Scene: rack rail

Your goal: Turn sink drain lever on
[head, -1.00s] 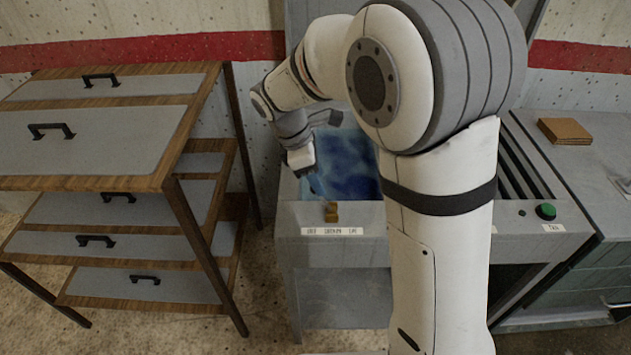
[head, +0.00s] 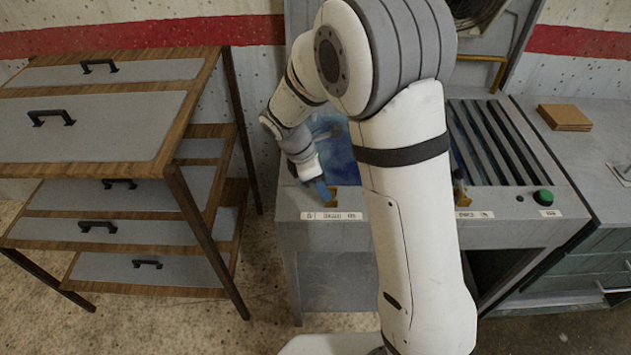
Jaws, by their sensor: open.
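The sink (head: 345,163) with blue water is in the grey unit, partly hidden behind my arm. A small brass lever (head: 331,203) sits on the unit's front ledge, above a white label (head: 332,216) whose text is too blurred to read surely. My gripper (head: 323,190) has blue fingertips pointing down at this lever, just above or beside it. I cannot tell whether they touch it. The gripper is open, and the lever's upper part is partly hidden by the fingertips.
A second brass lever (head: 458,190) and a green button (head: 543,197) are on the right ledge, in front of a dark slatted grate (head: 490,140). A wooden drawer rack (head: 120,150) stands close on the left. A brown block (head: 564,117) lies on the right counter.

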